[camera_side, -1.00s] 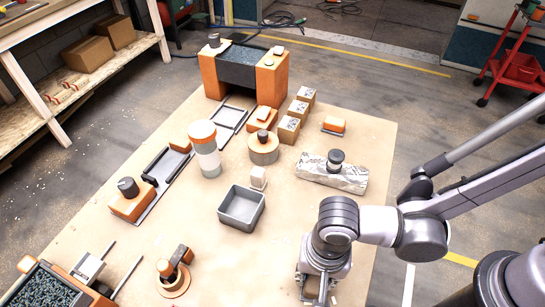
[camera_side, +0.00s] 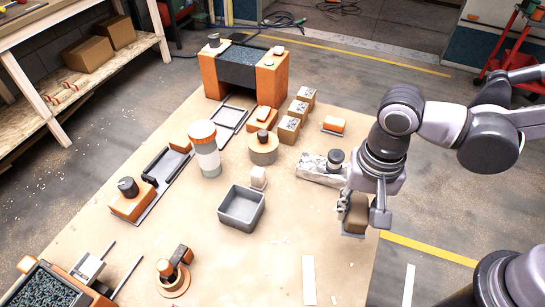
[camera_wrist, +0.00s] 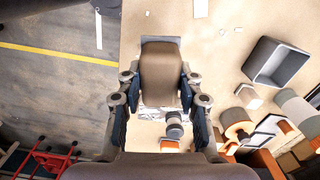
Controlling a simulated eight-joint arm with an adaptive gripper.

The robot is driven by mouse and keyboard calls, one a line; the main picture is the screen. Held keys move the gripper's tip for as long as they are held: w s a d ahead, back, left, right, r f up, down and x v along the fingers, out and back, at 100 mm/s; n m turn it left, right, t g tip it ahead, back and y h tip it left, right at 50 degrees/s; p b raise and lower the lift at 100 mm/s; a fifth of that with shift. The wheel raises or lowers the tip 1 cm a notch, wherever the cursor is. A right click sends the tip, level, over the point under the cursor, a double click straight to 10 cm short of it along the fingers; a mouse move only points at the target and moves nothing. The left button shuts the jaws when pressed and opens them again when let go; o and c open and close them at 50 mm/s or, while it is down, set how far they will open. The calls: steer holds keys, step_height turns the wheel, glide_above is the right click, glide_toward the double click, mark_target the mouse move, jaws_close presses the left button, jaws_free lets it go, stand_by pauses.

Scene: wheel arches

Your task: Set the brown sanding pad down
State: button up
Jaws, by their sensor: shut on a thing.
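The brown sanding pad (camera_side: 356,213) is between the fingers of my gripper (camera_side: 362,208), near the right edge of the tabletop. My gripper is shut on it. In the wrist view the pad (camera_wrist: 160,72) fills the space between the two dark fingers of my gripper (camera_wrist: 160,100), with a grey plate showing at its far end. The pad's gap to the tabletop (camera_side: 300,235) cannot be judged exactly. My wrist hides part of the pad's top in the side view.
A pale wrapped block (camera_side: 318,169) with a dark knob (camera_side: 335,158) lies just behind my gripper. A grey open bin (camera_side: 241,208) stands to the left. White strips (camera_side: 309,280) lie at the front. Bare tabletop lies between the bin and my gripper.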

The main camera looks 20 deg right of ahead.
steer(key=w+a+m, duration=0.2)
steer(key=w+a, duration=1.1)
steer(key=a, duration=0.1)
steer(key=s+a+f, duration=0.1)
steer(key=a+f, duration=0.1)
steer(key=a, duration=0.1)
steer(key=s+a+f, duration=0.1)
steer(key=a+f, duration=0.1)
steer(key=a, duration=0.2)
steer(key=s+a+f, duration=0.2)
steer(key=a, duration=0.1)
steer(key=shift+a+f, duration=0.3)
steer(key=shift+f, duration=0.05)
steer(key=shift+w+f, duration=0.1)
steer(key=shift+f, duration=1.85)
steer(key=o, duration=1.2)
steer(key=shift+f, duration=0.15)
